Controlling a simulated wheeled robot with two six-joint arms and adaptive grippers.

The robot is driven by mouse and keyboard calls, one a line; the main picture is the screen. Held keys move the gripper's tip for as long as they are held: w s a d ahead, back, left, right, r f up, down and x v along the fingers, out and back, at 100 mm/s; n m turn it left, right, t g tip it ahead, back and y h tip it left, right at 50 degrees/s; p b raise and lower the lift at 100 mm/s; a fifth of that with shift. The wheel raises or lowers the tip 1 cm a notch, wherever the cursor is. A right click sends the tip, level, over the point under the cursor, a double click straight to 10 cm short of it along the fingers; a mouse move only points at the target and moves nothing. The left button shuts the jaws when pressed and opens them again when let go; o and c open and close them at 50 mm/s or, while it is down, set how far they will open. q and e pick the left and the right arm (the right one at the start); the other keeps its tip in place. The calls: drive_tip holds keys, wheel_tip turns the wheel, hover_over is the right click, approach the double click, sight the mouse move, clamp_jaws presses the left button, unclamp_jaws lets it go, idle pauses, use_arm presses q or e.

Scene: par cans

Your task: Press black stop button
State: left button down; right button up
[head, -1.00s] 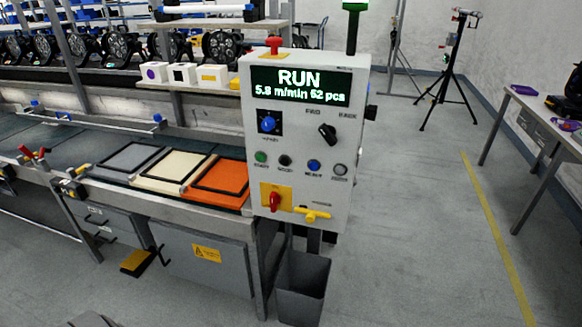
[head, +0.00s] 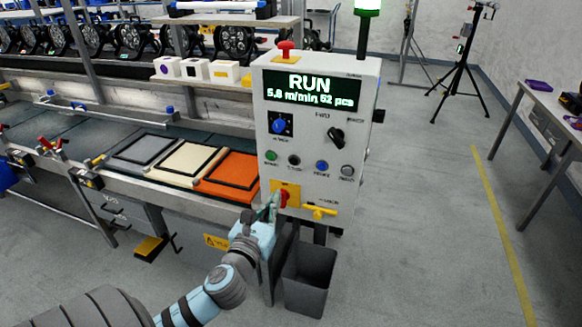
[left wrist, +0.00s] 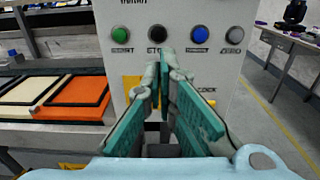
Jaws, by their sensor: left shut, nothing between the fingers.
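The black stop button (head: 294,160) is in the button row on the white control box (head: 350,100), between the green button (head: 271,156) and the blue one (head: 321,166). The display (head: 308,90) reads RUN. My left gripper (head: 274,203) is shut and empty, in front of the yellow plate with the red switch, below the button row. In the left wrist view the black button (left wrist: 158,33) shows just above my left gripper's closed fingertips (left wrist: 166,60), apart from them. My right gripper is not in view.
A red mushroom button (head: 286,50) tops the box. A yellow handle (head: 320,210) sticks out low on its front. A grey bin (head: 309,277) stands below. The conveyor with coloured framed panels (head: 225,175) runs to the left.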

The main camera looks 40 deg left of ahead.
sight(295, 162)
use_arm(q)
drive_tip(key=shift+w+a, duration=0.1)
drive_tip(key=shift+w, duration=0.05)
drive_tip(key=x, duration=1.4)
